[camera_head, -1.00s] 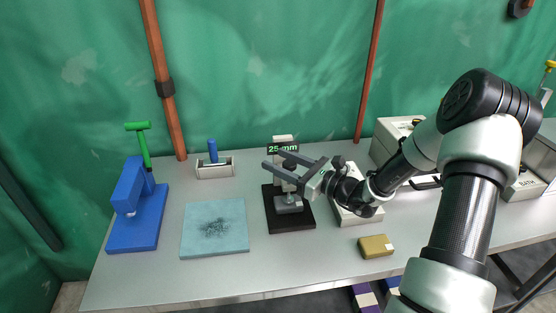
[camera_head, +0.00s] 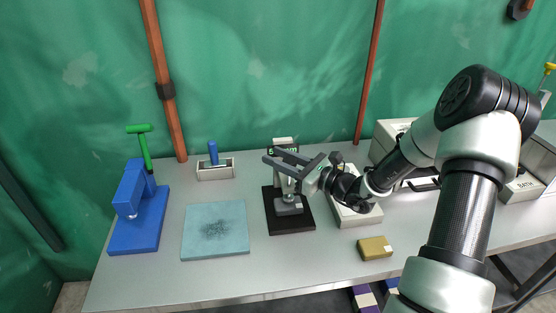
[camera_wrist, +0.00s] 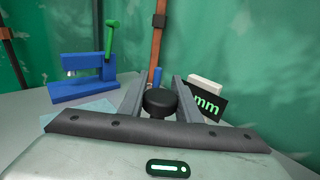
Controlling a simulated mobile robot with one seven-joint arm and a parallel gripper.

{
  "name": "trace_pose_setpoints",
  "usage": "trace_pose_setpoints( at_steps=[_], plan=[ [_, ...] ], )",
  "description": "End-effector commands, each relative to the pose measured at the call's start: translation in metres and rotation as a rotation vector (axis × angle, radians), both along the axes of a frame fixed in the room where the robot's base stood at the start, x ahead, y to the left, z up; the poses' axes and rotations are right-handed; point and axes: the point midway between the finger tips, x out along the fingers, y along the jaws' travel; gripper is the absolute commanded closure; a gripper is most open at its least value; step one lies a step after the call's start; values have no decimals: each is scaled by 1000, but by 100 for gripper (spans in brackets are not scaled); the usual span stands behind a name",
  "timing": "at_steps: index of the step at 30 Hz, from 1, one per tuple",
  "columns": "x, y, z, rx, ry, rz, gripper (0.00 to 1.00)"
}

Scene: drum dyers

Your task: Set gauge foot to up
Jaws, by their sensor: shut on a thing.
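The gauge stands in the middle of the bench on a black base (camera_head: 270,215), with a grey foot (camera_head: 289,208) low above it. Its black display (camera_wrist: 208,105) shows green characters; "mm" is readable in the wrist view, and the number is partly hidden by my gripper in the head view. My gripper (camera_head: 281,158) reaches in from the right at the gauge's upper part. In the wrist view its two fingers are shut on the round black knob (camera_wrist: 160,102) of the gauge foot, one finger on each side.
A blue press (camera_head: 130,205) with a green lever and a teal mat (camera_head: 215,240) lie to the left. A small tray (camera_head: 215,172) with a blue handle stands behind. A yellow block (camera_head: 375,247) lies at the front right. A pale box stands beyond my arm.

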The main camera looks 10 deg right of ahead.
Motion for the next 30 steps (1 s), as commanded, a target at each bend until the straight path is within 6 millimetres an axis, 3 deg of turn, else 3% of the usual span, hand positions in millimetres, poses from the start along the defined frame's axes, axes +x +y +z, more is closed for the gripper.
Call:
trace_pose_setpoints(
  at_steps=[1, 9, 10, 13, 23, 30],
  plan=[
    [0, 0, 13, -1, -1, -1, 100],
    [1, 0, 14, 2, -5, 0, 100],
    [1, 0, 14, 3, -6, 0, 66],
    [1, 0, 13, 2, -5, -1, 51],
    [-2, -2, 11, 0, -1, -1, 51],
    [-27, -29, 11, -1, -1, -6, 51]
  ],
)
